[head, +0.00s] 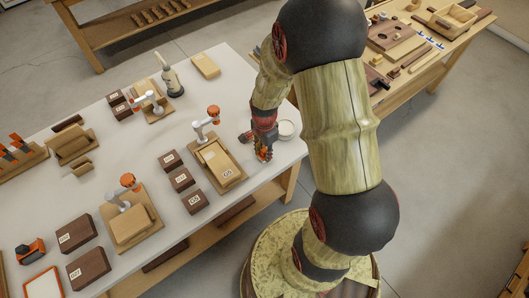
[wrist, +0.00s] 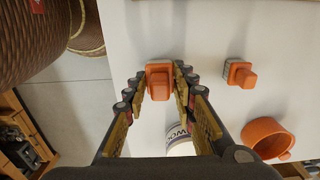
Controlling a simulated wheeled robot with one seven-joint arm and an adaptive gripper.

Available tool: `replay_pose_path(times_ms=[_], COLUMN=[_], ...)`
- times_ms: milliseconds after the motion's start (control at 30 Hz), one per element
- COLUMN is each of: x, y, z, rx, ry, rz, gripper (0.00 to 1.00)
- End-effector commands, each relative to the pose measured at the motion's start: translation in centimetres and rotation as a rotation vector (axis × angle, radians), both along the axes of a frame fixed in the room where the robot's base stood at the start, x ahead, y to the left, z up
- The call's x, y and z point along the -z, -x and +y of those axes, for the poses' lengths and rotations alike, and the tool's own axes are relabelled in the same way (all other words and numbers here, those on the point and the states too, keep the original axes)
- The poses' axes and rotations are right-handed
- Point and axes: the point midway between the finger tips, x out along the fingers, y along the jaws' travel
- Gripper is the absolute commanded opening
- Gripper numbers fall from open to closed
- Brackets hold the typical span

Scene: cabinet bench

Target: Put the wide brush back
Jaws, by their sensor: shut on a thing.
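My gripper (head: 262,152) reaches down at the right edge of the white bench. In the wrist view, its two fingers are closed on the sides of an orange block-like piece (wrist: 160,80), which I take for the wide brush. The wrist view shows mostly its orange upper part; bristles cannot be made out. In the head view, only a small patch of orange shows at the fingertips. I cannot tell whether it touches the bench.
A white can (head: 286,130) stands close beside my gripper. A wooden fixture (head: 228,178) with an orange-topped clamp (head: 213,111) lies just left. The wrist view shows another orange piece (wrist: 241,76) and an orange cup-like thing (wrist: 268,139). Dark boxes (head: 181,179) stand further left.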

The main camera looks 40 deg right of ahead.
Motion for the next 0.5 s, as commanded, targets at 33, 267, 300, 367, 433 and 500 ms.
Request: replay_pose_path(times_ms=[33, 267, 300, 367, 433, 500], x=[0.00, 0.30, 0.30, 0.30, 0.29, 0.29], y=[0.01, 0.03, 0.03, 0.03, 0.03, 0.03], z=[0.00, 0.01, 0.01, 0.01, 0.01, 0.01], rx=[0.000, 0.000, 0.000, 0.000, 0.000, 0.000], ry=[0.000, 0.000, 0.000, 0.000, 0.000, 0.000], rz=[0.000, 0.001, 0.001, 0.001, 0.001, 0.001], gripper=[0.06, 0.31, 0.34, 0.37, 0.41, 0.45])
